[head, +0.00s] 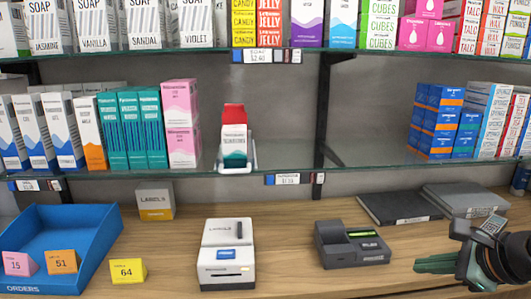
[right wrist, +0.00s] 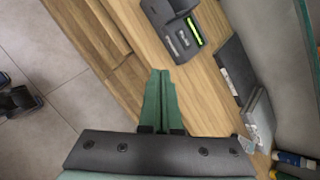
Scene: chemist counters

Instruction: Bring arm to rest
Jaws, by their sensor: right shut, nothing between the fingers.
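My right gripper (head: 436,264) is at the lower right of the head view, over the front right of the wooden counter (head: 310,276). Its green fingers are together and empty. It also shows in the right wrist view (right wrist: 160,98), with the fingers over the wood of the counter. It touches no object that I can see.
A dark card terminal (head: 350,246), a white label printer (head: 226,254) and a blue orders tray (head: 60,245) stand on the counter. Dark flat binders (head: 398,208) lie behind my right gripper. Glass shelves (head: 290,153) with boxed goods hang above.

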